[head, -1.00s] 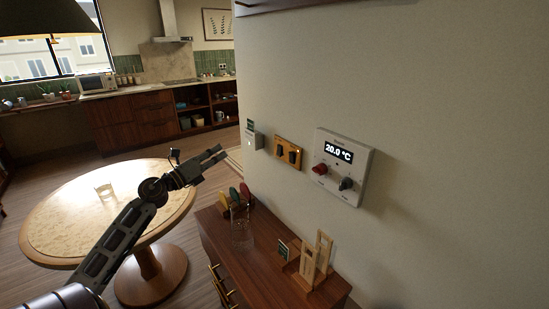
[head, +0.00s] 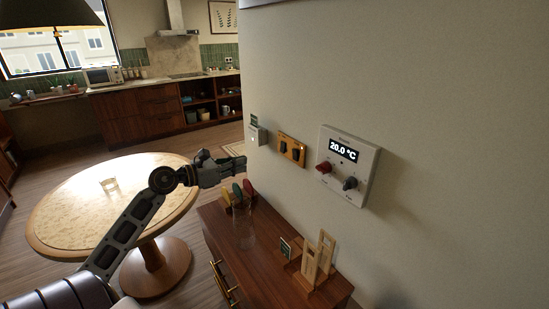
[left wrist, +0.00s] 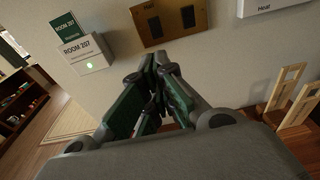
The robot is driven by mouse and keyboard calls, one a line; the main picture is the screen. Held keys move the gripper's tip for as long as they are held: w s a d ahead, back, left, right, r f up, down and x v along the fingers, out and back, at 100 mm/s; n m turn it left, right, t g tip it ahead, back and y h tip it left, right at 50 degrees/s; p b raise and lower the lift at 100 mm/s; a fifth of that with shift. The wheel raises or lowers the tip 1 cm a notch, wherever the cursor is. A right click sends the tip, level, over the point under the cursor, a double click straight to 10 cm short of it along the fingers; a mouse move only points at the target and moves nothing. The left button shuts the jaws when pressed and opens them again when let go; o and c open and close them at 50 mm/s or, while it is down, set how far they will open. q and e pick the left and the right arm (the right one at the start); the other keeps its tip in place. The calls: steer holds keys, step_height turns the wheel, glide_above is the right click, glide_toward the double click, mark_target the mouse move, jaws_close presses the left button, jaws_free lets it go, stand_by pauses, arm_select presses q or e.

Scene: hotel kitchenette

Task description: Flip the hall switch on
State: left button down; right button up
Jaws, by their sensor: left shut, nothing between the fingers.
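A wooden-brown switch plate (head: 292,149) with two dark rockers is on the wall, left of the thermostat. It also shows at the top of the left wrist view (left wrist: 148,35). My left gripper (head: 241,164) is shut and empty, in front of the wall, left of and lower than the plate in the head view. In the left wrist view its fingertips (left wrist: 154,64) point towards the wall just below the plate, seemingly apart from it. My right gripper is not in view.
A thermostat panel (head: 347,166) reading 20.0 °C, with two knobs, is right of the plate. A white ROOM 207 box (left wrist: 84,54) with a green light is left. Below, a cabinet (head: 262,262) bears a glass vessel and wooden stands. A round table (head: 60,225) stands left.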

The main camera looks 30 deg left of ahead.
arm_select(q)
steer(key=shift+w, duration=0.1)
stand_by(0.3)
steer(key=p, duration=0.2)
glide_toward(283, 155)
steer(key=shift+p+x, duration=0.75)
steer(key=shift+x, duration=2.1)
steer(key=shift+d+r, duration=0.1)
steer(key=shift+d, duration=0.1)
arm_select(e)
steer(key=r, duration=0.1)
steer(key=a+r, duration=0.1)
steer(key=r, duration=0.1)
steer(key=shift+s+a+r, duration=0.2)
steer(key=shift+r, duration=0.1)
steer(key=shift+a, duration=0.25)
arm_select(q)
steer(key=shift+w, duration=0.1)
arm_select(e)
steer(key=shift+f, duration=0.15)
